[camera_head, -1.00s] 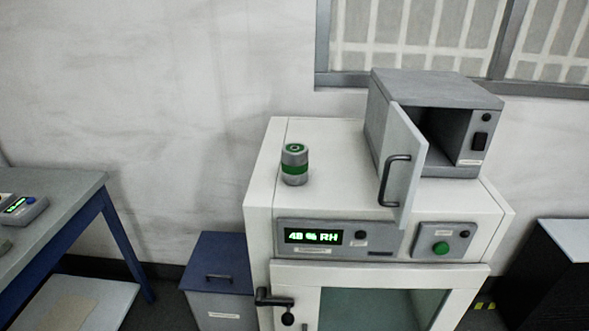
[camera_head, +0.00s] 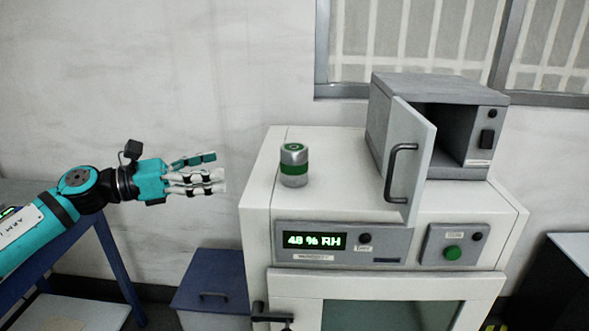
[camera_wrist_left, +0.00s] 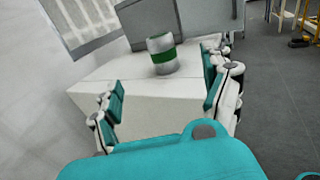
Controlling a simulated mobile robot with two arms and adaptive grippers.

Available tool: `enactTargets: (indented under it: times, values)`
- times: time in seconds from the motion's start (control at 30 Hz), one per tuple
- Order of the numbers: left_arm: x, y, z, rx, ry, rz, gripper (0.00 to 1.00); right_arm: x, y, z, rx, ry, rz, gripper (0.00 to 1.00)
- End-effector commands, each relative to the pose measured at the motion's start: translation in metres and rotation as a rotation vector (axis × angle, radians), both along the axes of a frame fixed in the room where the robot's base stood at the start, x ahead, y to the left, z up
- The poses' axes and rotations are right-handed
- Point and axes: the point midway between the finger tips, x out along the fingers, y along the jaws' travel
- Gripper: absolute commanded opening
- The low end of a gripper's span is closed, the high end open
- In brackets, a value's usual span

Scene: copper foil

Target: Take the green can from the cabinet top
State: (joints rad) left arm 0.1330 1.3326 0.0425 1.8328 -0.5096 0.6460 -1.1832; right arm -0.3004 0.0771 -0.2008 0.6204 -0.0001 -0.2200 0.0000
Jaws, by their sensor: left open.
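The green can (camera_head: 294,166), silver with a green band and a green mark on its lid, stands upright on the white cabinet top (camera_head: 335,160), near its left side. My left gripper (camera_head: 222,177) is open and empty, left of the cabinet and apart from the can, pointing right toward it. In the left wrist view the can (camera_wrist_left: 162,56) shows beyond the open fingers (camera_wrist_left: 163,105), between them, with the cabinet top (camera_wrist_left: 140,88) under it. My right gripper is not in view.
A grey box oven (camera_head: 440,88) with its door (camera_head: 412,150) swung open stands right of the can. A blue-lidded bin (camera_head: 210,283) stands left of the cabinet. A blue-framed table (camera_head: 85,250) is at far left. The cabinet top around the can is clear.

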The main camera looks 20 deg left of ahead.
Motion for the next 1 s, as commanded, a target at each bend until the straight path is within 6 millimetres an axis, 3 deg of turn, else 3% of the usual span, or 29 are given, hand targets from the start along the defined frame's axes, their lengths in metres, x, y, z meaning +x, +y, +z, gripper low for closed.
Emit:
enactTargets:
  times: [0.27,0.5,0.87,1.0]
  values:
    - [0.023,-0.026,0.010,-0.008,-0.004,0.000,0.82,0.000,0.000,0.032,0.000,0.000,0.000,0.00]
    - [0.055,-0.063,0.010,-0.010,-0.002,0.000,0.82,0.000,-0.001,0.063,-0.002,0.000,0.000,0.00]
    - [0.080,-0.092,0.002,-0.007,0.002,0.002,0.82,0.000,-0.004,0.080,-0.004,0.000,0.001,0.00]
    - [0.090,-0.108,0.004,-0.010,0.003,0.001,0.82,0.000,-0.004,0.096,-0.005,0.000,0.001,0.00]
